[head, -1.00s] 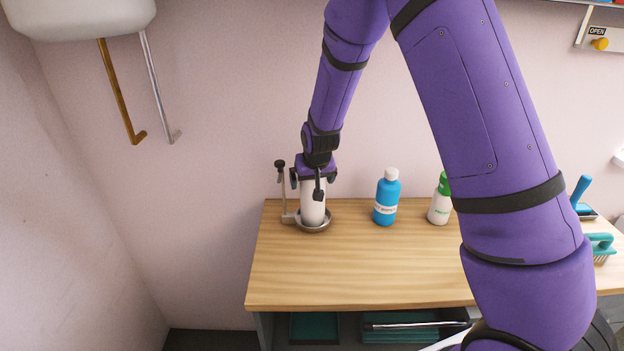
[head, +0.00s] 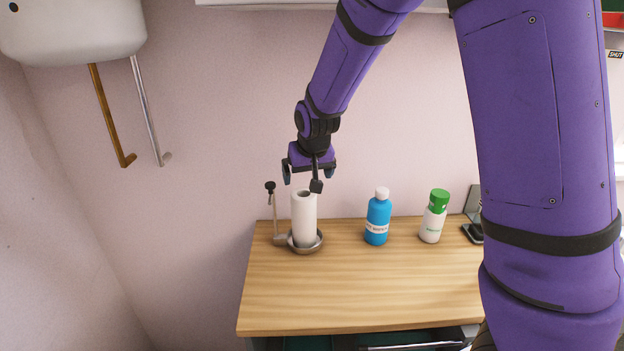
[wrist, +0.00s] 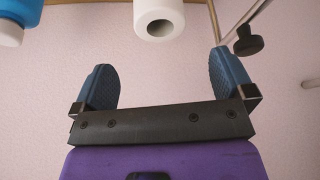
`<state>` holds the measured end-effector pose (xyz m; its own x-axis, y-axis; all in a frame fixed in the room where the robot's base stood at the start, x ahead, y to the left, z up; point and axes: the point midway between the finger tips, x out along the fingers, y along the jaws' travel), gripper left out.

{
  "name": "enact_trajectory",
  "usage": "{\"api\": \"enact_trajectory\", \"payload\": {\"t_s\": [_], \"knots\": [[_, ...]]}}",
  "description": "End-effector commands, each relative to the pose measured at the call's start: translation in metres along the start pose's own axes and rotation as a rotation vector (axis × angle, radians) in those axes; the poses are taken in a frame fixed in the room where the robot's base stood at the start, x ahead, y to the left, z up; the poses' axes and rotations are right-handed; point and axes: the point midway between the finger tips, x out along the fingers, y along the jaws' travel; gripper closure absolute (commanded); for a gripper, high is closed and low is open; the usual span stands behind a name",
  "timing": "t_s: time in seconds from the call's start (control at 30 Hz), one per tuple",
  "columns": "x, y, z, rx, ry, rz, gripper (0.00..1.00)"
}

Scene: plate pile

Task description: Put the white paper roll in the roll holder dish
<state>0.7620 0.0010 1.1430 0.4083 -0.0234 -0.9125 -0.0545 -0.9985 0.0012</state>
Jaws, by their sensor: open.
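The white paper roll (head: 304,218) stands upright in the round metal roll holder dish (head: 306,249) at the back left of the wooden table. Its hollow top end faces up and is uncovered. The holder's thin side arm with a dark knob (head: 270,187) rises just left of the roll. My gripper (head: 302,184) is open and empty just above the roll, apart from it. In the wrist view the roll (wrist: 158,18) shows beyond the two spread blue finger pads of my gripper (wrist: 158,80), and the dark knob (wrist: 247,42) is to its right.
A blue bottle with a white cap (head: 377,218) and a white bottle with a green cap (head: 434,217) stand right of the roll. The front of the wooden table (head: 350,300) is clear. A white tank (head: 75,28) hangs on the wall at upper left.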

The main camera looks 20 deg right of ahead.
Motion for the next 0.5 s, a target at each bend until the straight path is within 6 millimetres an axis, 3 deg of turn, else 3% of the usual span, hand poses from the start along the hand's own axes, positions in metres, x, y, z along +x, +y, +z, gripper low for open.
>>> {"api": "enact_trajectory", "payload": {"t_s": [0.27, 0.37, 0.5], "knots": [[-0.012, 0.003, 0.001, 0.005, 0.000, -0.007, 0.00], [-0.033, 0.010, 0.006, 0.015, -0.001, -0.023, 0.00], [-0.079, 0.025, 0.021, 0.025, -0.004, -0.054, 0.00]]}}
